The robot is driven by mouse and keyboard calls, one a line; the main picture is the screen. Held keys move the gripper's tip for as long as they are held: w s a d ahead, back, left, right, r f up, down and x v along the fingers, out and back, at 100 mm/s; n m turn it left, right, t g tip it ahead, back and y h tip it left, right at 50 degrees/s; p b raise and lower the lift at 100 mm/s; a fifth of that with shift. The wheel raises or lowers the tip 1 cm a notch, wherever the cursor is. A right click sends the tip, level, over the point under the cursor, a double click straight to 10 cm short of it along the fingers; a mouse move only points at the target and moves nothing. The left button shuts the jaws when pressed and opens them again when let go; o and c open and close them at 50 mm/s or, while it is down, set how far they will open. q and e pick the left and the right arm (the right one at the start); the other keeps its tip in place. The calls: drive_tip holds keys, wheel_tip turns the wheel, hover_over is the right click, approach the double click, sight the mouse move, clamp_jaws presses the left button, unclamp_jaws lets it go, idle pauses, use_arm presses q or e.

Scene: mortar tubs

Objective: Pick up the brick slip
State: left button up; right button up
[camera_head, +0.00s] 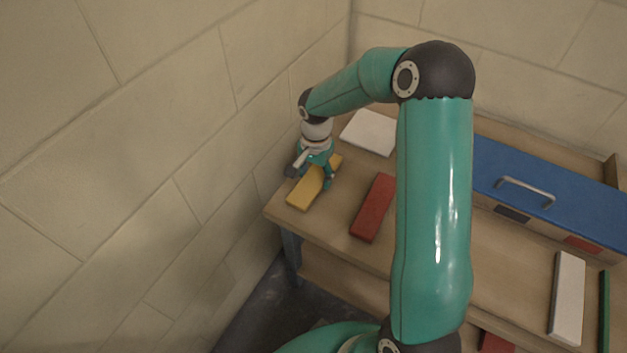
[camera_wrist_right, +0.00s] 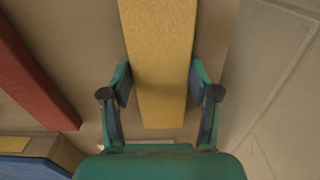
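A flat yellow slip (camera_head: 303,194) lies on the wooden bench near its left edge, by the wall. A brick-red slip (camera_head: 372,208) lies flat to its right and also shows in the right wrist view (camera_wrist_right: 30,75). My right gripper (camera_head: 319,178) is at the yellow slip, pointing down. In the right wrist view its two fingers (camera_wrist_right: 160,88) stand apart on either side of the yellow slip (camera_wrist_right: 158,50). Narrow gaps seem to show beside the slip, so it looks open and not clamped. My left gripper is not in view.
A white slab (camera_head: 370,132) lies behind. A blue box (camera_head: 540,190) with a metal handle stands at the back right. A pale slip (camera_head: 567,298) and a green strip (camera_head: 604,312) lie at the right. The block wall (camera_head: 150,150) is close on the left.

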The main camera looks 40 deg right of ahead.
drive_tip(key=c, duration=0.9)
drive_tip(key=shift+r, duration=0.1)
